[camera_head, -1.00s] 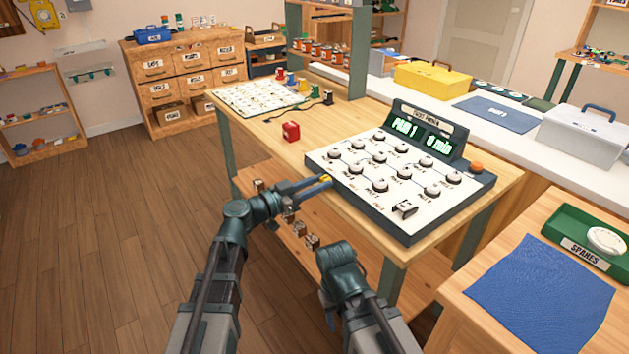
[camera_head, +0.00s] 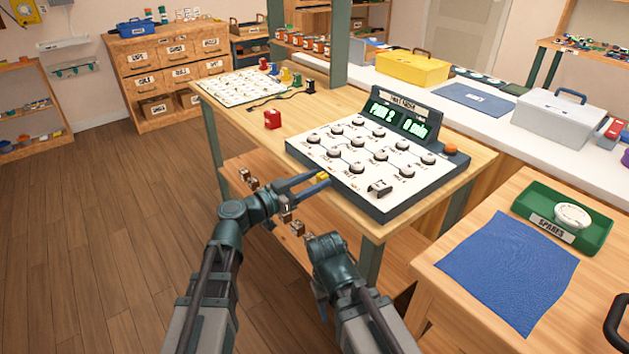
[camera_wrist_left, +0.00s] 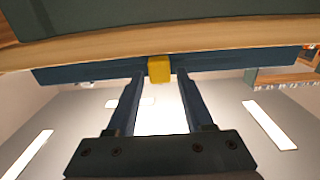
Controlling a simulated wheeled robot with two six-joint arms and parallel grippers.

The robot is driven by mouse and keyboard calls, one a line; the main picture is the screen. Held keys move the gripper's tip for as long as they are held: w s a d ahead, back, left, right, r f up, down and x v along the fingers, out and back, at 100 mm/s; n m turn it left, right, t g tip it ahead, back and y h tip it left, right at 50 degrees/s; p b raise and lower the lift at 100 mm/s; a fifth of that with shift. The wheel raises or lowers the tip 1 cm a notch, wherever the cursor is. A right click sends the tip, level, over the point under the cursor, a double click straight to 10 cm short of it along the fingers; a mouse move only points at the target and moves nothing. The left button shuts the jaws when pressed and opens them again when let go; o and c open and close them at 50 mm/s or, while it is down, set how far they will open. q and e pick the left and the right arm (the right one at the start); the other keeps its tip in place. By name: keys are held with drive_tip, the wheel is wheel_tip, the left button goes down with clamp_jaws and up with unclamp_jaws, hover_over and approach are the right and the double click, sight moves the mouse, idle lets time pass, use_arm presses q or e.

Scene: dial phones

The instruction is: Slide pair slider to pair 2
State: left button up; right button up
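The dial panel (camera_head: 345,178) is a white sloped board with several knobs, standing on the wooden bench. Its green display (camera_head: 400,120) reads PAIR 2 and what looks like 0 min. A yellow slider (camera_head: 322,176) sits at the panel's front left edge; it also shows in the left wrist view (camera_wrist_left: 159,69), on a dark blue rail (camera_wrist_left: 225,63). My left gripper (camera_head: 308,186) reaches up to the slider. In the left wrist view its fingers (camera_wrist_left: 160,76) are apart, one either side of the slider, with small gaps.
A red block (camera_head: 272,119) and a white chart board (camera_head: 240,87) lie on the bench (camera_head: 240,125) left of the panel. A side table with a blue cloth (camera_head: 510,275) and a green SPARES tray (camera_head: 590,236) stands right. A black handle (camera_head: 618,325) shows lower right.

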use_arm(q)
drive_tip(key=shift+o, duration=0.4)
drive_tip(key=v, duration=1.3)
drive_tip(key=shift+s+a, duration=0.3)
